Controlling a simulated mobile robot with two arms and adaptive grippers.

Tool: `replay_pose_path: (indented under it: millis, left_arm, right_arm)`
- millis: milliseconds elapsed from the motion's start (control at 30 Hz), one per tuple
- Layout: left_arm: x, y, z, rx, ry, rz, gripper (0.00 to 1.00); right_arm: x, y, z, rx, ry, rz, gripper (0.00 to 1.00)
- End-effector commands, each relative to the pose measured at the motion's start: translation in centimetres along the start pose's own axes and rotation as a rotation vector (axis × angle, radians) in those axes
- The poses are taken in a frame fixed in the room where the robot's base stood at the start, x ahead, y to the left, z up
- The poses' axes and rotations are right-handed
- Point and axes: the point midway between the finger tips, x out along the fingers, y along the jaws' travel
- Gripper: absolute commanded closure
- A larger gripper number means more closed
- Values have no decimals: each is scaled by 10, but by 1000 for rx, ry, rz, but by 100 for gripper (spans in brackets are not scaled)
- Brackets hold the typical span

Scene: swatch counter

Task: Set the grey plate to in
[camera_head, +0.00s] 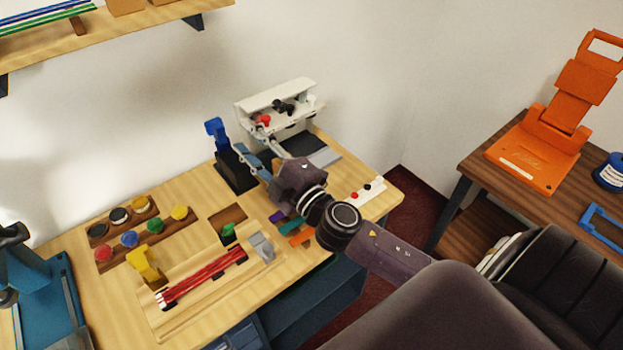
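A grey plate (323,157) lies at the right side of a black base (294,143), below a white housing (275,96) with red and black knobs at the back of the counter. My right gripper (250,138) reaches over the counter from the right, to the left of the grey plate. Its two fingers look spread apart, near the white housing's left end and a blue-topped black stand, with nothing seen between them. The gripper and wrist hide part of the black base. I cannot tell whether the gripper touches anything. My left gripper does not show.
A blue-topped black stand (233,169) is close to the gripper. Coloured pots, a yellow clip (146,266) and red rods (205,275) are at the left and front. An orange stand (545,145) is on another table.

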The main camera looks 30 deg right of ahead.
Motion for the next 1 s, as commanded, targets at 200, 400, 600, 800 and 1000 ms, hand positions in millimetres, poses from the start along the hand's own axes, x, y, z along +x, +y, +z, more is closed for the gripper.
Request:
replay_pose_path:
  millis: [200, 400, 600, 800, 1000]
  left_arm:
    - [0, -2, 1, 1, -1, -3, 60]
    - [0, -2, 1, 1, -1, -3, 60]
    - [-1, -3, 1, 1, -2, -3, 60]
    - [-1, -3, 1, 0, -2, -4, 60]
    - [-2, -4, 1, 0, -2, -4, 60]
  right_arm:
    - [20, -22, -56, -408, 399, -98, 66]
    - [9, -79, -35, -787, 653, -355, 66]
    - [-16, -111, 71, -1125, 738, -754, 66]
    - [-48, -92, 182, -1311, 669, -1125, 66]
    - [-66, -74, 226, -1357, 612, -1282, 66]
